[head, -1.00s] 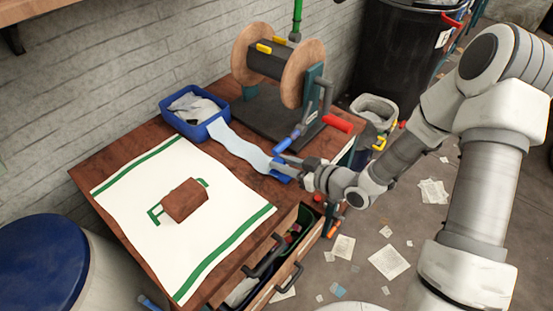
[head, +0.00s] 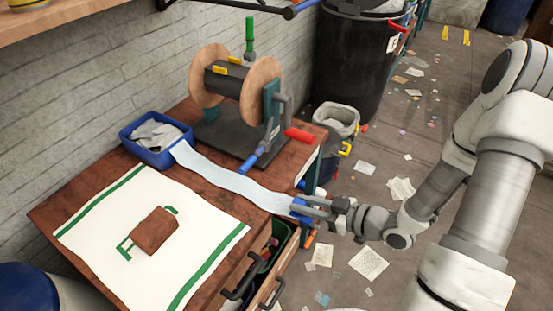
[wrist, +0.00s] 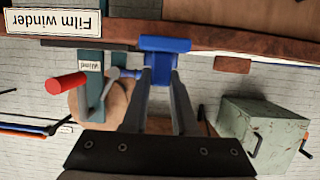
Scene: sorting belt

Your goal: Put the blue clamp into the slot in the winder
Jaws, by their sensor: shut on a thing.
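My gripper (head: 312,207) is shut on the blue clamp (head: 299,208) at the table's right edge. In the wrist view, the blue clamp (wrist: 165,60) sits between my fingertips (wrist: 163,78). A pale film strip (head: 235,182) runs from the blue bin (head: 128,138) across the table to the clamp. The winder (head: 235,85) stands at the back of the table, up and left of my gripper. It has two wooden discs, a dark core with yellow pieces, a red-handled crank and a blue handle. I cannot make out the slot in its core.
A white mat (head: 90,222) with green stripes holds a brown block (head: 153,230). An open drawer (head: 262,292) is below my gripper. A grey waste bin (head: 337,120) and a black bin (head: 355,70) stand behind. Papers litter the floor at right.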

